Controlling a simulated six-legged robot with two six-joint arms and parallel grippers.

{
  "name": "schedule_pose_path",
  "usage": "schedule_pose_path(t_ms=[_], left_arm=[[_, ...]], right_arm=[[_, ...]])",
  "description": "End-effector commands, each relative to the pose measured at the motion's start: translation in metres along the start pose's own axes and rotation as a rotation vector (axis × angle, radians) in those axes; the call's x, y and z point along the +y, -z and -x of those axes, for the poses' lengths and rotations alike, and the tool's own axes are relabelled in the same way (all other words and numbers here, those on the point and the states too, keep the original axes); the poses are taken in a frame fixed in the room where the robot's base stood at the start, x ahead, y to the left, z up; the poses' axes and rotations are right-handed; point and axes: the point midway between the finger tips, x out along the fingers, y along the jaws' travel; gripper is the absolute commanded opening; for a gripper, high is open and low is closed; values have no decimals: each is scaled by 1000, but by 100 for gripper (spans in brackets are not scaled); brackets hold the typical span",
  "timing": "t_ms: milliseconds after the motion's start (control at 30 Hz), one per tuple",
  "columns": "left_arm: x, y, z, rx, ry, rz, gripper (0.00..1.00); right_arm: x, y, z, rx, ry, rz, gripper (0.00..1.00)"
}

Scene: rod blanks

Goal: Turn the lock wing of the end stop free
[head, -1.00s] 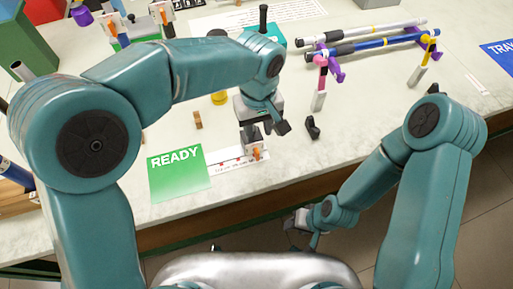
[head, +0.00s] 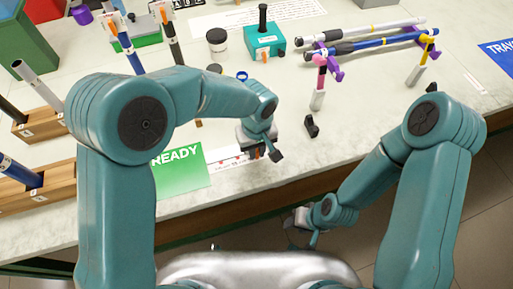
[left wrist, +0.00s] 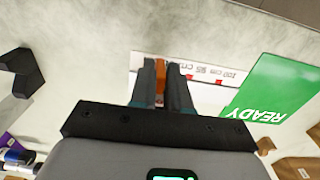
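The end stop's orange lock wing (left wrist: 159,82) shows between the two narrow fingers of my left gripper (left wrist: 162,68) in the left wrist view, with more orange beside the left finger. The fingers are close together and look shut on the wing. In the head view my left gripper (head: 255,150) is low at the white scale strip (head: 229,163), beside the green READY card (head: 184,172). The end stop's body is mostly hidden by the gripper. My right gripper (head: 298,218) hangs beyond the table's front edge; its fingers are too small to read.
A small black block (head: 311,127) stands right of my left gripper. A teal box (head: 264,40) and a black jar (head: 217,41) are behind. Rods (head: 375,41) lie on purple supports at the back right. Wooden racks (head: 40,190) stand at left. The right front table is clear.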

Motion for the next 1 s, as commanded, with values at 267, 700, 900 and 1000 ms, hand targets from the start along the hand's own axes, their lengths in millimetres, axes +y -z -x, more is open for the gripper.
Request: schedule_pose_path(t_ms=[267, 700, 900, 1000], left_arm=[[0, 0, 0, 0, -6, 0, 0], [-5, 0, -6, -1, -224, 3, 0], [-9, 0, -11, -1, -409, 7, 0], [-11, 1, -14, 1, -494, 7, 0]], right_arm=[[1, 0, -2, 0, 0, 0, 43], [14, 1, -39, 0, 0, 0, 43], [25, 1, -69, 0, 0, 0, 43], [33, 2, -91, 0, 0, 0, 43]])
